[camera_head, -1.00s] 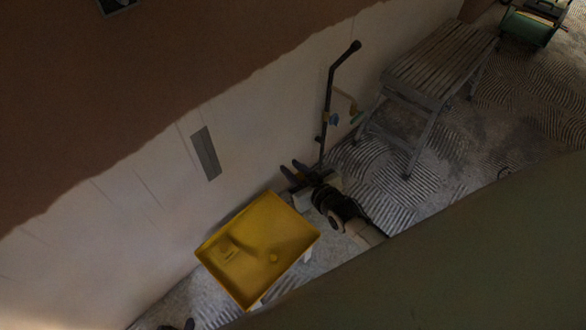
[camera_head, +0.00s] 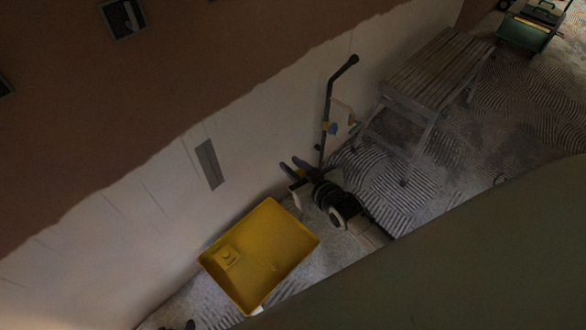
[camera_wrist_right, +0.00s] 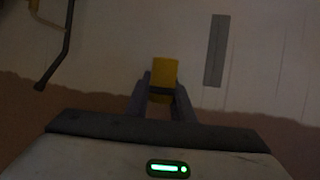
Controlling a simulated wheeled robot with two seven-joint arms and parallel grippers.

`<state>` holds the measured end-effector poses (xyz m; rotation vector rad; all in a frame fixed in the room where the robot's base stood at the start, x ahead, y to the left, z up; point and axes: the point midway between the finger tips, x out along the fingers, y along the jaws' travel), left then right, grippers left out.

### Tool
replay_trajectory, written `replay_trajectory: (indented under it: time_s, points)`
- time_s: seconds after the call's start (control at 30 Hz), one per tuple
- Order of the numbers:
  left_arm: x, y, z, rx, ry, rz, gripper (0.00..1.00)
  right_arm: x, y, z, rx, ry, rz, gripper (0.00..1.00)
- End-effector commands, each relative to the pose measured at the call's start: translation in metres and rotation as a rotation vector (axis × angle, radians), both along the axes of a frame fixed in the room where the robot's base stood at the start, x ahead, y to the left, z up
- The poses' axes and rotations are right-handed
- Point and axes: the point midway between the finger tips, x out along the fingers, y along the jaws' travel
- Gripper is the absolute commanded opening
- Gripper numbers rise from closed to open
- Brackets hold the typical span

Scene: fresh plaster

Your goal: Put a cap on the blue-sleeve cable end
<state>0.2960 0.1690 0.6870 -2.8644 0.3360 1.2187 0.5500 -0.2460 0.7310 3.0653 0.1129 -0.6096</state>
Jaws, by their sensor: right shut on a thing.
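My right gripper (camera_head: 291,168) is beside the white wall, above and right of the yellow tray. In the right wrist view its fingers (camera_wrist_right: 161,98) are shut on a small yellow block-like piece (camera_wrist_right: 164,72), which may be a cap. A small blue piece (camera_head: 333,129), probably the blue sleeve, shows by the dark upright pipe at the wall, apart from the gripper. The cable end itself is too small and dark to make out. A dark tip (camera_head: 190,325) at the bottom edge may be my left gripper; its jaws cannot be read.
The yellow tray (camera_head: 284,222) holds a small square yellow piece (camera_head: 229,256). The dark pipe (camera_head: 328,110) with a bent top stands near the wooden-topped step bench (camera_head: 438,68). A grey strip (camera_head: 209,164) is on the wall. Ridged floor lies between.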

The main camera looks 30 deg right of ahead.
Motion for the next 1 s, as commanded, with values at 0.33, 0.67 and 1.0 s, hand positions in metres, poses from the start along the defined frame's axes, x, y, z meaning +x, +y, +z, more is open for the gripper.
replay_trajectory:
  time_s: [0.33, 0.67, 1.0]
  points:
    - [0.0, 0.0, 0.0, 0.0, 0.0, 0.0, 0.43, 0.0, 0.0, 0.025, 0.0, -0.001, 0.0, 0.01]
    - [0.0, 0.0, 0.0, 0.0, -0.001, 0.0, 0.43, 0.0, 0.0, 0.048, -0.001, -0.001, 0.0, 0.01]
    - [0.0, 0.0, 0.0, 0.0, -0.002, 0.002, 0.43, 0.0, 0.0, 0.072, -0.001, -0.001, 0.0, 0.01]
